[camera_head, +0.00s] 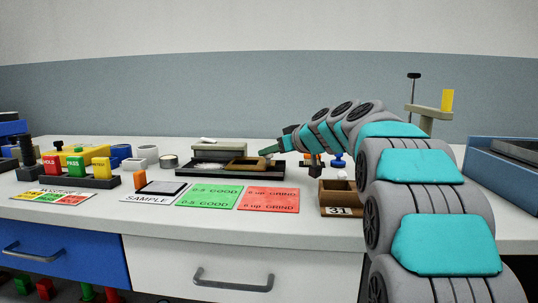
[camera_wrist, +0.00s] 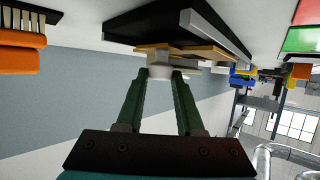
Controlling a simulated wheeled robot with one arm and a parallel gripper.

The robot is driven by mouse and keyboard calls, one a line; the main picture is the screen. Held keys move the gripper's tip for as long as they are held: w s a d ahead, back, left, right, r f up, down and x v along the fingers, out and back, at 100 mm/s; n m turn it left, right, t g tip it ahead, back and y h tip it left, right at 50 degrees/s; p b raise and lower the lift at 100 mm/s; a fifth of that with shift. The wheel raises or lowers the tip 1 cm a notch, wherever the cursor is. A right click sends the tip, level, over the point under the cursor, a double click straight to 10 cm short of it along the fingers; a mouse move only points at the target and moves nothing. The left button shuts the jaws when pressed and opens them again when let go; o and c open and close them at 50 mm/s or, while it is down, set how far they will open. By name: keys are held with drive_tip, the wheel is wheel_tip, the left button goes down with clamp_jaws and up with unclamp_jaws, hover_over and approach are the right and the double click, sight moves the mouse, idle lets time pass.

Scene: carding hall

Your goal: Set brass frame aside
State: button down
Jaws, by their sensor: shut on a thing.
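The brass frame (camera_head: 243,164), a small tan-brown frame, is at the right part of a black tray (camera_head: 205,174) on the bench in the head view. My gripper (camera_head: 267,153) reaches in from the right and its tips meet the frame's right end. In the wrist view, which is upside down, my gripper (camera_wrist: 161,72) is shut on a pale end piece at the brass frame (camera_wrist: 206,52). The black tray (camera_wrist: 180,22) is close to the frame there. I cannot tell whether the frame touches the tray.
A grey block (camera_head: 220,150) stands at the tray's back. Green (camera_head: 207,195) and red (camera_head: 270,199) cards lie in front. A wooden box marked 31 (camera_head: 341,198) is right of the red card. A blue bin (camera_head: 505,165) is far right.

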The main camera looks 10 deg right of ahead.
drive_tip(key=d+b, duration=0.1)
drive_tip(key=s+d+b, duration=0.1)
drive_tip(key=d, duration=0.1)
drive_tip(key=shift+d+f+b, duration=0.1)
drive_tip(key=shift+b, duration=0.25)
drive_tip(key=shift+s+d, duration=0.15)
drive_tip(key=shift+d, duration=0.15)
drive_tip(key=c, duration=0.5)
unclamp_jaws()
drive_tip(key=shift+d, duration=0.15)
drive_tip(key=shift+c, duration=0.2)
drive_tip(key=shift+b+v, duration=0.3)
drive_tip(key=shift+v, duration=3.7)
